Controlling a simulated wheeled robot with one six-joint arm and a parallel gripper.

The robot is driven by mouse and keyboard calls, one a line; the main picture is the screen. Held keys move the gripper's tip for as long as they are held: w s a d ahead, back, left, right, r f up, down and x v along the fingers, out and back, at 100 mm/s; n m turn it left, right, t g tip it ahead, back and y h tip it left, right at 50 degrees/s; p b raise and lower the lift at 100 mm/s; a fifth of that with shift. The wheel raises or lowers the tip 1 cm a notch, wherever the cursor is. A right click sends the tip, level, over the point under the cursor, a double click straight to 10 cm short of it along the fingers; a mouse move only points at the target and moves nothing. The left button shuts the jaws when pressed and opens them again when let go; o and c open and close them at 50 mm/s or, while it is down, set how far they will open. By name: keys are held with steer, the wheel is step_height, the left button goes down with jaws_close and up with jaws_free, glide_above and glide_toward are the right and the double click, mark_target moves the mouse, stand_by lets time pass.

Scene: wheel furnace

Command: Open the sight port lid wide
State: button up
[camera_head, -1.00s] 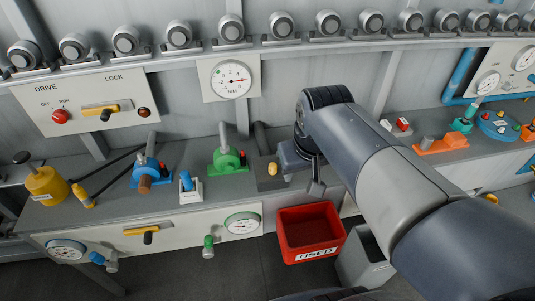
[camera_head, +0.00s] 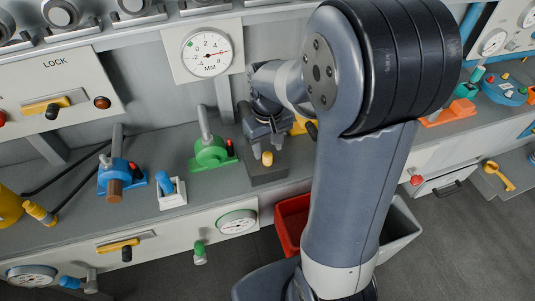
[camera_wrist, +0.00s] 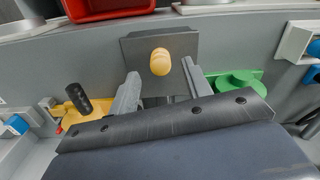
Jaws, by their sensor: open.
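A dark grey block with a yellow knob (camera_head: 267,158), which looks like the sight port lid, sits on the bench in the head view. In the wrist view it shows as a dark flat plate (camera_wrist: 135,50) with the rounded yellow knob (camera_wrist: 160,62) standing out of it. The plate looks closed, but its hinge is hidden. My gripper (camera_head: 268,138) is just above and behind the knob. In the wrist view my gripper (camera_wrist: 160,84) is open and empty, its two fingers spread either side of the knob's line, short of the knob.
A green valve (camera_head: 210,150) stands close left of the block. A yellow part with a black handle (camera_wrist: 78,105) is close on its other side. A red bin (camera_head: 290,222) stands below the bench front. A gauge panel (camera_head: 205,52) hangs behind.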

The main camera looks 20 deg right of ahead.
mark_target(268, 154)
steer(key=shift+f, duration=2.15)
steer(key=shift+c, duration=0.4)
jaws_close()
